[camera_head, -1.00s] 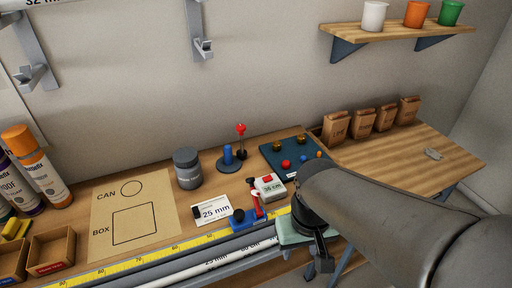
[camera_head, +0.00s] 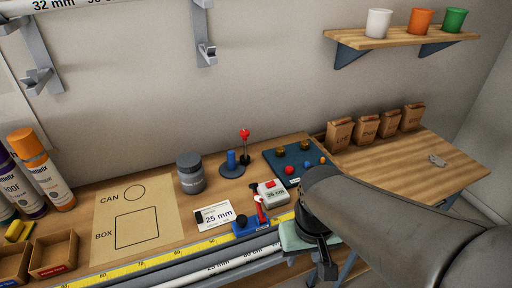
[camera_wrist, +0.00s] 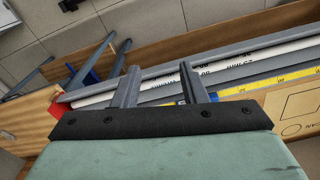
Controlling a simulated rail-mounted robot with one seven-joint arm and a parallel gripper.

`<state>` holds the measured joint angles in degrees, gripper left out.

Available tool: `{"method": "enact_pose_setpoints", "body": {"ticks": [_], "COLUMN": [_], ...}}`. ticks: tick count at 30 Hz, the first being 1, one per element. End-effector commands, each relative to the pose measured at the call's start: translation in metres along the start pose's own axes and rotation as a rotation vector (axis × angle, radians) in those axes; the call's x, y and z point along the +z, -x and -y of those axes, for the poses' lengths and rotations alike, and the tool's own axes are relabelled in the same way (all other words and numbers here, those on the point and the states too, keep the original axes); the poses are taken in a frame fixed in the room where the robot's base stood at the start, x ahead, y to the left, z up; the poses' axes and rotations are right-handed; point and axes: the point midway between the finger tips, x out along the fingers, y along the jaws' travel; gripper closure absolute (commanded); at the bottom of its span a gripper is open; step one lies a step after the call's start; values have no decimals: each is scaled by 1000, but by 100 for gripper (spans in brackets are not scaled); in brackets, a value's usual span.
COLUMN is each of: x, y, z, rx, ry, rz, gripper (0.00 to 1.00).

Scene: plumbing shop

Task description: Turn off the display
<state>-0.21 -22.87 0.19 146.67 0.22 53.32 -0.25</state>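The display is a small white box (camera_head: 272,193) with a reading that looks like 36 cm and a red button (camera_head: 270,184) on its top. It stands on the bench behind the yellow tape, next to a blue clamp-like tool with a red lever (camera_head: 261,209). My gripper (camera_head: 325,262) is at the front edge of the bench, pointing down, to the right of and in front of the display. In the wrist view my gripper (camera_wrist: 160,85) has its two fingers apart with nothing between them. The display is not recognisable in the wrist view.
White pipes (camera_head: 225,264) lie along the front edge below the yellow tape (camera_head: 175,256). Behind the display are a red-knobbed lever (camera_head: 244,136), a blue post (camera_head: 231,158) and a dark board with knobs (camera_head: 292,160). A grey can (camera_head: 190,175) stands left.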

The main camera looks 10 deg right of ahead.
Motion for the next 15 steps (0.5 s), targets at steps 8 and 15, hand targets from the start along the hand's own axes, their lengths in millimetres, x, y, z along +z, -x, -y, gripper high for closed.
{"method": "enact_pose_setpoints", "body": {"ticks": [8, 15], "x": [-51, -172], "y": [16, 37], "z": [0, 3], "rx": [19, 65], "ry": [38, 130], "rz": [6, 23], "gripper": [100, 100]}}
